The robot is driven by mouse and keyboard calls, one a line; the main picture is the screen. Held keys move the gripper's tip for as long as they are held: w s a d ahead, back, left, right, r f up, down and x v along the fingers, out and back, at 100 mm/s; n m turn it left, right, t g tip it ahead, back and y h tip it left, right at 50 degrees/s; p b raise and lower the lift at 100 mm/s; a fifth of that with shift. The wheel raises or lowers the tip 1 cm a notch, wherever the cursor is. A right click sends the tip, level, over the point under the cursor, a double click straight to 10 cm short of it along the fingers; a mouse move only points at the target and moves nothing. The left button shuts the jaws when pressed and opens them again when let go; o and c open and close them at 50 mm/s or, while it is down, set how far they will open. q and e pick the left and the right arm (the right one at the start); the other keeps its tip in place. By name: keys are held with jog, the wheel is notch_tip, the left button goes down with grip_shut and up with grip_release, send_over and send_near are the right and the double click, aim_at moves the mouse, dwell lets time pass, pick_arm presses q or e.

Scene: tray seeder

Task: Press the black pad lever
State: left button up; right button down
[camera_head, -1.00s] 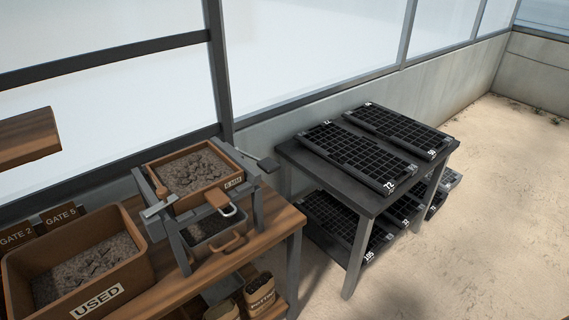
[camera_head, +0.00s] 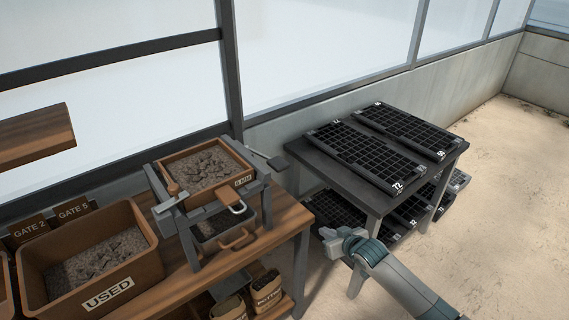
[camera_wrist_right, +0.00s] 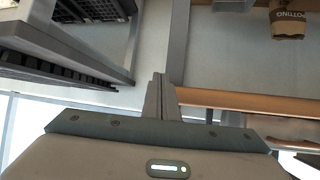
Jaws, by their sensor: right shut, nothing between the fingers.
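A sieve stand (camera_head: 181,228) on the wooden bench holds a brown soil box (camera_head: 243,178) with a drawer (camera_head: 236,238) beneath. A lever with a dark pad (camera_head: 277,164) sticks out at the stand's back right. Another lever with a pale grey pad (camera_head: 164,207) sticks out at its left. My right gripper (camera_head: 326,236) is at the lower middle, right of the bench and apart from both levers. Its closed, empty fingers show in the right wrist view (camera_wrist_right: 160,92). My left gripper is out of view.
A bin marked USED (camera_head: 146,278) stands left of the stand. A dark table (camera_head: 300,152) with black seed trays (camera_head: 365,155) is behind my right gripper. Labelled bags (camera_head: 267,291) sit under the bench (camera_head: 290,222). The floor on the right is clear.

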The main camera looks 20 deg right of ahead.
jog(key=a+r+n+t+y, duration=0.1)
jog(key=a+r, duration=0.3)
jog(key=r, duration=1.2)
jog(key=a+r+n+t+y, duration=0.1)
jog(key=a+r+y, duration=0.2)
jog(key=r, duration=1.3)
jog(key=shift+s+a+r+n+t, duration=0.2)
jog(key=shift+s+a+n+t, duration=0.2)
jog(key=shift+a, duration=0.3)
jog(key=shift+w, duration=0.1)
jog(key=p, duration=0.4)
send_over(284, 167)
notch_tip(284, 167, down, 2)
notch_tip(284, 167, down, 2)
jog(key=shift+w+f+p, duration=0.1)
jog(key=shift+f+p, duration=0.15)
jog(key=shift+p, duration=0.1)
jog(key=shift+d+f, duration=0.1)
jog(key=shift+f, duration=0.95)
